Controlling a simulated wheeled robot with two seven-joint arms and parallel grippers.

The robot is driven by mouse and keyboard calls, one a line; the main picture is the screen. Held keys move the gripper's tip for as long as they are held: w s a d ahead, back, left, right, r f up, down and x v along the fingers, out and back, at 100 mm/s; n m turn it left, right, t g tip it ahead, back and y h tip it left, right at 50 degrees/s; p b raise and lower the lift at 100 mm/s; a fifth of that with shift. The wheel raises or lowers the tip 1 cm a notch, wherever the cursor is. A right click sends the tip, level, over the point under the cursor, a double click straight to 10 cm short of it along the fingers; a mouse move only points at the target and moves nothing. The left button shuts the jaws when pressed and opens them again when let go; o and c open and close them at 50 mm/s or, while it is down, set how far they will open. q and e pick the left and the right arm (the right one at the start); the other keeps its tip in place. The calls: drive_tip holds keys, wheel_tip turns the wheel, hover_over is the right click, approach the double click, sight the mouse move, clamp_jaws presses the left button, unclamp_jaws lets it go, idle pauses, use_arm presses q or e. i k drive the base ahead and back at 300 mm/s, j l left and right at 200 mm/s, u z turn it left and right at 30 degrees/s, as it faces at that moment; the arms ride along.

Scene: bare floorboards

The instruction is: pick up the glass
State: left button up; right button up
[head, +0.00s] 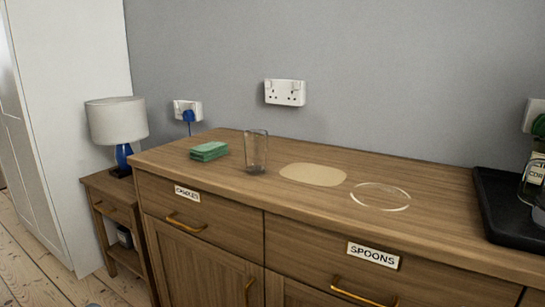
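A clear, tall glass (256,152) stands upright on top of the wooden sideboard (230,225), left of the middle of the head view. Neither of my grippers is in the head view, so nothing is seen touching the glass.
A green stack, perhaps cloths or sponges (209,151), lies left of the glass. A black tray (503,222) with bottles stands far right. A lamp (117,122) stands on a lower side table (97,184).

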sight(255, 141)
drive_tip(key=j+z, duration=0.15)
drive_tip(key=z, duration=0.2)
drive_tip(key=i+j+z, duration=0.1)
drive_tip(key=z, duration=0.25)
drive_tip(key=j+z, duration=0.2)
drive_tip(key=z, duration=0.15)
drive_tip(key=j+z, duration=0.1)
drive_tip(key=j, duration=0.35)
drive_tip(key=j+z, duration=0.15)
drive_tip(key=j, duration=0.3)
drive_tip(key=k+j+z, duration=0.1)
drive_tip(key=j, duration=0.35)
drive_tip(key=k+j+z, duration=0.15)
drive_tip(key=j, duration=0.3)
